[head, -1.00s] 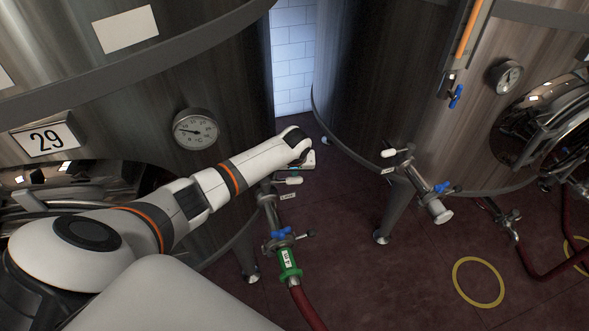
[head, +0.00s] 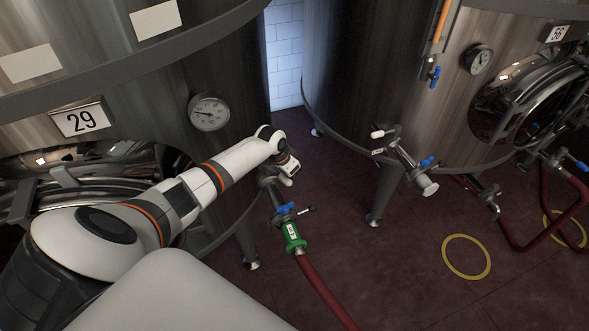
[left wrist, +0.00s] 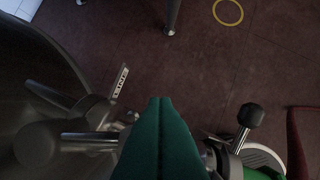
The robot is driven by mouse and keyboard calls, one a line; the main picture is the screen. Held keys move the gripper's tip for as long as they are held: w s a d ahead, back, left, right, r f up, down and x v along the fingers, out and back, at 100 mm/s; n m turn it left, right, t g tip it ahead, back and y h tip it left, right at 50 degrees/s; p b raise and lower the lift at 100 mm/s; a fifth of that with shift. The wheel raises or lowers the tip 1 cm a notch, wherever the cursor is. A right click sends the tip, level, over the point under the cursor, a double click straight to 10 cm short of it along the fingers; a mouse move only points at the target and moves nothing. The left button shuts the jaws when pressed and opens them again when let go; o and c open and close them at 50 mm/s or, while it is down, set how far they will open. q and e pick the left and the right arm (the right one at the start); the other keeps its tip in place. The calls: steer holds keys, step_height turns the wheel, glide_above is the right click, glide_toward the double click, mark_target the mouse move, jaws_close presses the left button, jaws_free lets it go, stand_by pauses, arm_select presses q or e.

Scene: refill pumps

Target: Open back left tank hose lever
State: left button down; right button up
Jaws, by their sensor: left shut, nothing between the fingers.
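The steel tank marked 29 (head: 232,75) stands at the left in the head view. Its outlet carries a valve with a blue handle (head: 286,208) and a black-knobbed lever (head: 308,210). Below that, a green coupling (head: 292,236) joins a red hose (head: 325,293). My left gripper (head: 289,172) is just above this valve. In the left wrist view its green fingers (left wrist: 159,100) are shut with nothing between them. The black knob (left wrist: 250,116) is to their right, apart from them. A lever with a grey knob (left wrist: 37,144) is to their left. The fingers hide part of the pipe. My right gripper is not in view.
A second tank (head: 400,75) stands at the right, with its own outlet valve (head: 405,157) and a support leg (head: 387,195). Red hoses (head: 545,232) run at the far right. The dark red floor is open between, with a yellow ring (head: 466,257).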

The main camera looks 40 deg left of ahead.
arm_select(q)
steer(key=shift+s+a+f+m, duration=0.1)
steer(key=shift+s+m, duration=0.4)
steer(key=shift+m, duration=0.2)
steer(key=shift+s+p, duration=0.35)
steer(key=shift+p, duration=0.1)
steer(key=shift+s+a+f, duration=0.1)
steer(key=shift+s+a, duration=0.05)
steer(key=shift+s, duration=0.1)
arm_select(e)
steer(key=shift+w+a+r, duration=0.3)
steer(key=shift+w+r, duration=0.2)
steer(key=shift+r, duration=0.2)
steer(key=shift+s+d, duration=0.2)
